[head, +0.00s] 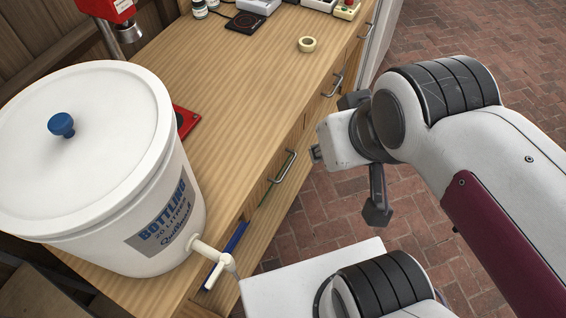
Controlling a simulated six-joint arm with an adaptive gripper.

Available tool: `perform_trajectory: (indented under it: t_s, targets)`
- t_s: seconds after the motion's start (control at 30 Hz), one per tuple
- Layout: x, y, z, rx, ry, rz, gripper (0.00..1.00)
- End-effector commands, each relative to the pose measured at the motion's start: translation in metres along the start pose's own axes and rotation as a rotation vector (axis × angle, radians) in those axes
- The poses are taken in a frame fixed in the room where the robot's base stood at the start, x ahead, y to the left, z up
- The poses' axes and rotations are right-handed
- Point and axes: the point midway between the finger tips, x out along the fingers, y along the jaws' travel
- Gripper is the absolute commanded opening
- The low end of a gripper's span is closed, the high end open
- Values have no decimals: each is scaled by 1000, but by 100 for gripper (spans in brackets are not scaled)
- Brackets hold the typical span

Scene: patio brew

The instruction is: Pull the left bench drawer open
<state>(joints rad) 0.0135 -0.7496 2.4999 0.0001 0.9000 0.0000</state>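The wooden bench (225,85) runs from the lower left to the upper right, with its drawers along its right-hand front. A blue strip (236,240) marks the front nearer the camera, partly behind the bucket's tap; no handle shows clearly there. I cannot tell which front is the left drawer's. The drawers look closed.
A white bottling bucket (100,200) stands at the bench's near end, its tap (212,258) jutting past the front edge. Farther handles (334,86) line the front. A tape roll (307,44) and red object (186,120) lie on top. The brick floor (325,215) is clear.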

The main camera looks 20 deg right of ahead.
Motion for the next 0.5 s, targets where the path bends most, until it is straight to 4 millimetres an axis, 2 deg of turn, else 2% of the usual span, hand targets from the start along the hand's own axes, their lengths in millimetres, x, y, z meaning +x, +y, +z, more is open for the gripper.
perform_trajectory:
  t_s: [0.17,0.5]
  targets:
    - [11,11,3,44,-51,22,23]
    - [47,39,18,148,-223,64,23]
